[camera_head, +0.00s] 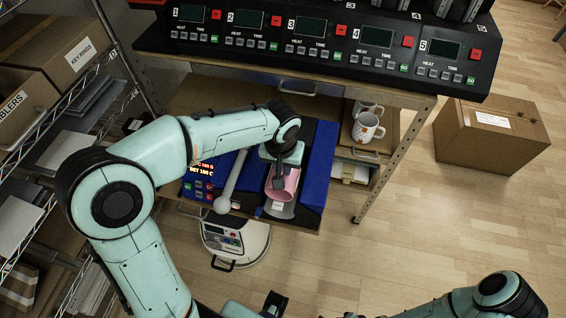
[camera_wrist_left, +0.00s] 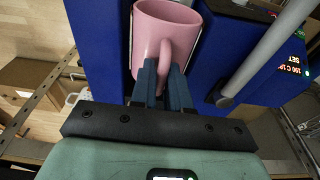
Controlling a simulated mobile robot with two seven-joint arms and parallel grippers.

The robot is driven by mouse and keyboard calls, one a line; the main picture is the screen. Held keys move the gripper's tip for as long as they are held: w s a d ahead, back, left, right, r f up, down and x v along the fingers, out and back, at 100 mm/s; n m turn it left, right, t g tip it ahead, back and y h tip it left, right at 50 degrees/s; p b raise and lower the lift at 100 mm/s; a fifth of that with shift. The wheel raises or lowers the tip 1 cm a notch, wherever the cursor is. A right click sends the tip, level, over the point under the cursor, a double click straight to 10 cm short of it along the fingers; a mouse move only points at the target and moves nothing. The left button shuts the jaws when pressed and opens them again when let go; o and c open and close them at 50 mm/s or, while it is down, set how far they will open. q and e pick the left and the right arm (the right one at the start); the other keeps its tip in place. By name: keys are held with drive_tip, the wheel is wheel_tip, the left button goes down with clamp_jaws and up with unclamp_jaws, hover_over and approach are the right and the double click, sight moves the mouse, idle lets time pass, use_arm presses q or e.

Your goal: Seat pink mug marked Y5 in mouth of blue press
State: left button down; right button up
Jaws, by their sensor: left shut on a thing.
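The pink mug (camera_head: 283,188) is at the mouth of the blue press (camera_head: 318,165), between its blue sides. It also shows in the left wrist view (camera_wrist_left: 160,30), open rim outward. My left gripper (camera_head: 278,178) is over the mug, its fingers (camera_wrist_left: 163,85) shut on the handle (camera_wrist_left: 164,58). Whether the mug touches the inside of the press or is fully seated cannot be told. No Y5 mark is readable; the gripper hides part of the mug. My right arm (camera_head: 500,290) shows at the lower right; its gripper cannot be made out clearly.
The press lever (camera_head: 232,180) stands just left of the mug, near the lit display (camera_head: 202,168). White spotted mugs (camera_head: 367,127) sit on a shelf to the right. A numbered control panel (camera_head: 320,40) is behind. A cardboard box (camera_head: 490,135) stands on the floor; open floor lies right.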

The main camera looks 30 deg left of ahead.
use_arm(q)
drive_tip(key=shift+f+b, duration=1.75)
drive_tip(key=shift+f, duration=1)
wheel_tip(320, 180, down, 2)
drive_tip(key=shift+f+b, duration=0.2)
drive_tip(key=shift+b, duration=0.8)
drive_tip(key=shift+f+b, duration=1.2)
drive_tip(key=shift+f, duration=0.3)
use_arm(e)
wheel_tip(320, 180, down, 8)
drive_tip(key=shift+s, duration=0.4)
drive_tip(key=shift+r, duration=0.15)
use_arm(q)
drive_tip(key=shift+c, duration=0.4)
unclamp_jaws()
drive_tip(key=shift+r, duration=0.1)
